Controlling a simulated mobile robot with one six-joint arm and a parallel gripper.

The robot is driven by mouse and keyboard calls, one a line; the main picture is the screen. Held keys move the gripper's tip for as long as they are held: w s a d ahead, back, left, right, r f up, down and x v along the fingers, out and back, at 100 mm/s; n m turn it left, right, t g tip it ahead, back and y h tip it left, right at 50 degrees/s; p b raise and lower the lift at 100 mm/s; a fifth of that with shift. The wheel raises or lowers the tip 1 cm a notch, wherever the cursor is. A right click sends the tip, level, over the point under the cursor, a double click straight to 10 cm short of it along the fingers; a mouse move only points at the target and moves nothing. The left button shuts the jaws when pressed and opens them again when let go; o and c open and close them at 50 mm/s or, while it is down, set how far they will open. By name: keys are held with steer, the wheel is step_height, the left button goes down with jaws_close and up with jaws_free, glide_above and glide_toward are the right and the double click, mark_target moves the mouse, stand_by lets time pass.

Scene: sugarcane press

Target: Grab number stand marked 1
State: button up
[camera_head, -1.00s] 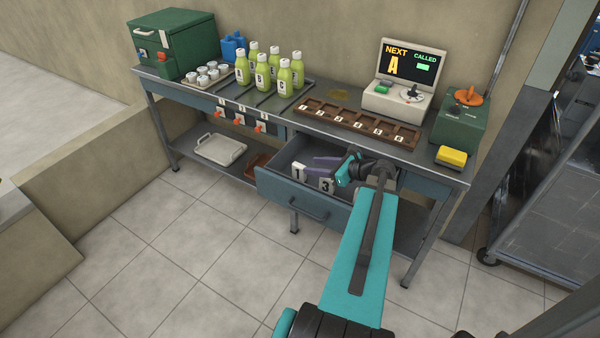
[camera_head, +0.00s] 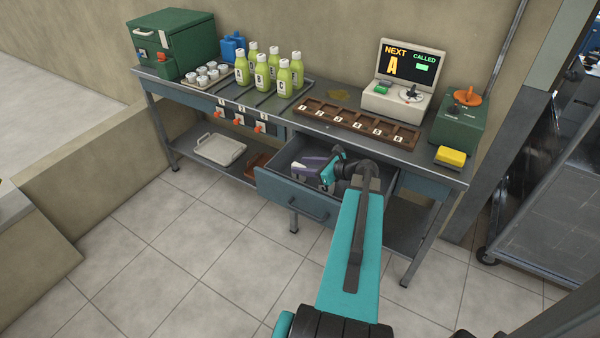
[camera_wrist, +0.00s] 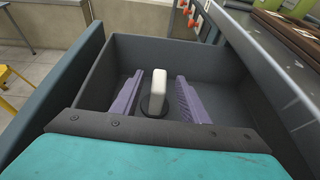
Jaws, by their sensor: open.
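The open drawer (camera_head: 305,208) holds the number stands. In the head view, a white stand (camera_head: 297,168) sits where the stand marked 1 showed earlier; my fingers partly cover it and its number cannot be read now. The stand marked 3 (camera_head: 327,184) is just right of it, partly hidden by my gripper (camera_head: 309,163). In the wrist view, a white upright stand (camera_wrist: 156,92) on a dark round base stands between the two purple fingers of my gripper (camera_wrist: 158,90). The fingers are open, with a gap on both sides of the stand. Its number does not show there.
Above on the table are a brown slotted tray (camera_head: 358,124), green bottles (camera_head: 262,72), a screen terminal (camera_head: 404,80), a green control box (camera_head: 460,120) and a yellow block (camera_head: 451,157). The floor in front is clear.

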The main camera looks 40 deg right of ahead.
stand_by(0.4)
jaws_close()
steer(key=shift+r, duration=0.2)
step_height(320, 180, up, 10)
steer(key=shift+f, duration=0.15)
stand_by(0.7)
stand_by(0.5)
